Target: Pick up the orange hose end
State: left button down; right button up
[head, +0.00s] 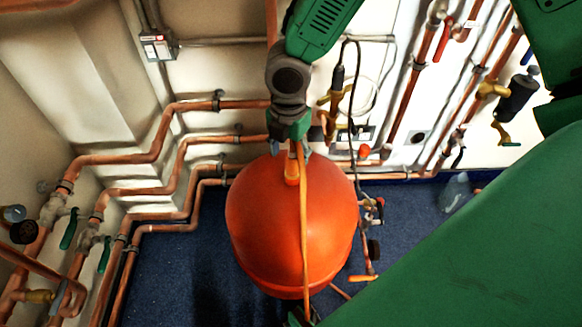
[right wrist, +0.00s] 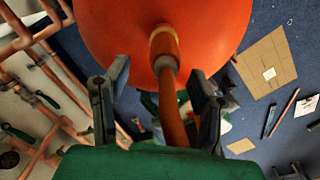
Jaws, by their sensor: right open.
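The orange hose end (head: 291,174) stands at the top of a round orange tank (head: 262,215), just below my right gripper (head: 291,150) in the head view. In the right wrist view the hose end (right wrist: 163,45) is a wider orange collar against the tank (right wrist: 100,25). The hose (right wrist: 172,110) runs from it down between the open fingers of my right gripper (right wrist: 160,72), with a gap visible on both sides. In the head view the hose hangs down over the tank's front as a narrow orange strip. I cannot make out my left gripper.
Copper pipes (head: 150,190) with green-handled valves run along the wall at left. More pipes and a red-handled valve (head: 444,38) are at upper right. A black cable (head: 357,80) hangs right of my right arm. A flat brown cardboard piece (right wrist: 265,63) lies on the blue floor.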

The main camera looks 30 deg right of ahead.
aim_at(292, 165)
jog(key=f+b, duration=0.1)
jog(key=f, duration=0.1)
jog(key=d+f+b, duration=0.1)
jog(key=f, duration=0.2)
jog(key=shift+w+d+f, duration=0.15)
jog(key=shift+r, duration=0.2)
grip_shut()
notch_tip(292, 165, up, 10)
jog(key=p, duration=0.4)
jog(key=shift+r, duration=0.1)
jog(key=shift+r+p, duration=2.1)
jog(key=shift+p, duration=0.55)
